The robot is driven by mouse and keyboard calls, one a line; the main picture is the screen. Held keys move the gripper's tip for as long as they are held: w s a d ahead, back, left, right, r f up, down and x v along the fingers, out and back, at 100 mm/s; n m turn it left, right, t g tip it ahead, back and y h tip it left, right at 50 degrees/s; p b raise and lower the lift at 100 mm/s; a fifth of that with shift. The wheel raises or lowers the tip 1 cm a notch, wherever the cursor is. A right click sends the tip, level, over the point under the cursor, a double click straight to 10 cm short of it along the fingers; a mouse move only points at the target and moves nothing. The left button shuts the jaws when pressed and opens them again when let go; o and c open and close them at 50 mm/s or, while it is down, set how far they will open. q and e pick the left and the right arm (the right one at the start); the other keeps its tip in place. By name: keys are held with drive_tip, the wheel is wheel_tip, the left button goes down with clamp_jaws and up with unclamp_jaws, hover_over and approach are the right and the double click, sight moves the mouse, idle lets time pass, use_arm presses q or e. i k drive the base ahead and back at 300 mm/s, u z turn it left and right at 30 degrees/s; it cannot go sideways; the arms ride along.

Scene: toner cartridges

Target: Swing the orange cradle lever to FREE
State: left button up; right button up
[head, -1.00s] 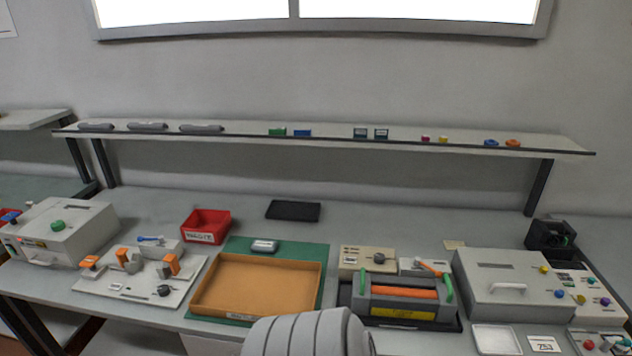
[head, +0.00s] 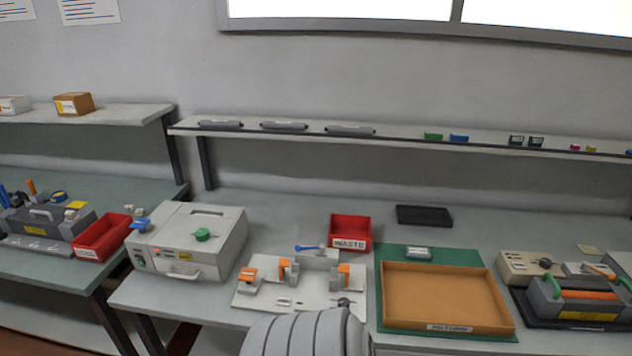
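A white fixture plate (head: 262,298) lies on the bench at the lower middle in the head view. It carries several grey holders with orange parts: a left one (head: 248,274), a middle one (head: 285,268) and a right one (head: 344,273). A blue lever (head: 308,248) lies across the back of the fixture. A dark knob (head: 344,302) sits at its front right. At the right edge, an orange bar (head: 600,270) shows behind a grey cartridge unit (head: 572,307). I cannot read any FREE mark or tell which orange part is the cradle lever. Neither gripper is in view.
A white machine with a green knob (head: 202,235) stands left of the fixture. A red waste bin (head: 350,233) is behind it, and an orange-brown tray (head: 445,293) on a green mat (head: 455,258) is to its right. A shelf (head: 400,136) runs above the bench.

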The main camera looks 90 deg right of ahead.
sight(611, 276)
drive_tip(key=z, duration=0.05)
drive_tip(key=i, duration=0.2)
drive_tip(key=z, duration=4.25)
